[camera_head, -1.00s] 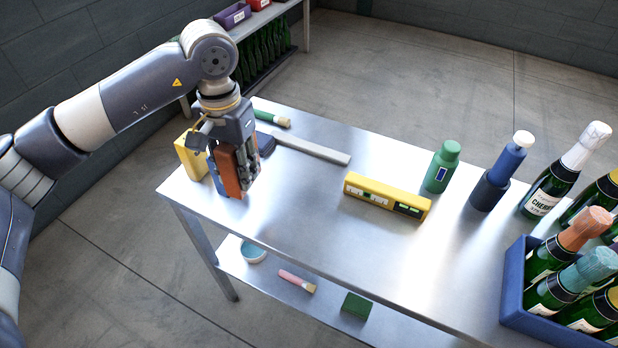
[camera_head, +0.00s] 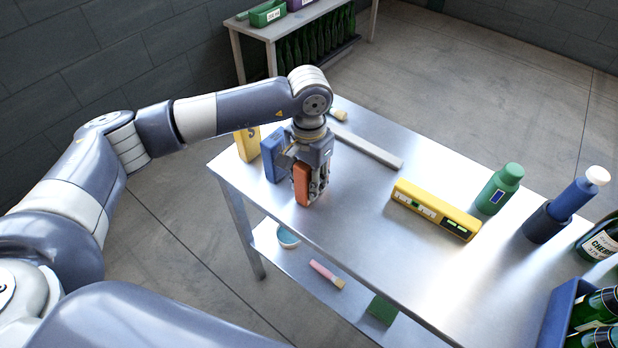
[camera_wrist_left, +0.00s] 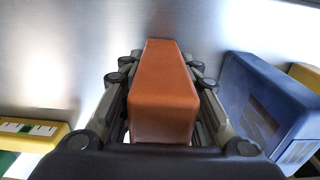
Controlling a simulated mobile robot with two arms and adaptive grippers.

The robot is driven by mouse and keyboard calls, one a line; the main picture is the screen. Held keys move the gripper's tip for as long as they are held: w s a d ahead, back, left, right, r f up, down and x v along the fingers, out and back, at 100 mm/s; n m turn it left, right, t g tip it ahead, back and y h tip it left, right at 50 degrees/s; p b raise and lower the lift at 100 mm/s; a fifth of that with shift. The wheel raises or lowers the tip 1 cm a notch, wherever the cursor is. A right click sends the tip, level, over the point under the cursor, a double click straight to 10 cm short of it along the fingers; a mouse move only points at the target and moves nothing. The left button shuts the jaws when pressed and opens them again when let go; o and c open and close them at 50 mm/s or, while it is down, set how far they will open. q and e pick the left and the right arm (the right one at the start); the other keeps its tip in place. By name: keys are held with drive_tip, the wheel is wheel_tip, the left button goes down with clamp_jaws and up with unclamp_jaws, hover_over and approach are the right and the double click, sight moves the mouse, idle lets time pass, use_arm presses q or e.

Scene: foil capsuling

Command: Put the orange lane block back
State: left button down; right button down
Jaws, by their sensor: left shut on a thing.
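My left gripper (camera_head: 312,188) is shut on the orange lane block (camera_head: 301,184), near the left end of the steel table. In the left wrist view the orange block (camera_wrist_left: 163,90) stands lengthwise between the two fingers. It is at or just above the table top; I cannot tell whether it touches. A blue block (camera_head: 272,153) stands just left of the gripper, and a yellow block (camera_head: 247,144) stands beyond it. The wrist view shows the blue block (camera_wrist_left: 268,108) apart from the orange one, at its right. My right gripper is not in view.
A yellow level-like bar (camera_head: 436,209) lies mid-table, with a flat grey bar (camera_head: 366,149) behind. The front table top between is clear.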

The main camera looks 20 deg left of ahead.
use_arm(q)
drive_tip(key=shift+f, duration=0.1)
drive_tip(key=shift+f, duration=0.1)
drive_tip(key=c, duration=1.2)
unclamp_jaws()
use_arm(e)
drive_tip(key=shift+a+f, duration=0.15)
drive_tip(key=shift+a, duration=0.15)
use_arm(q)
drive_tip(key=shift+r, duration=0.2)
wheel_tip(320, 180, up, 12)
drive_tip(key=shift+b, duration=1.05)
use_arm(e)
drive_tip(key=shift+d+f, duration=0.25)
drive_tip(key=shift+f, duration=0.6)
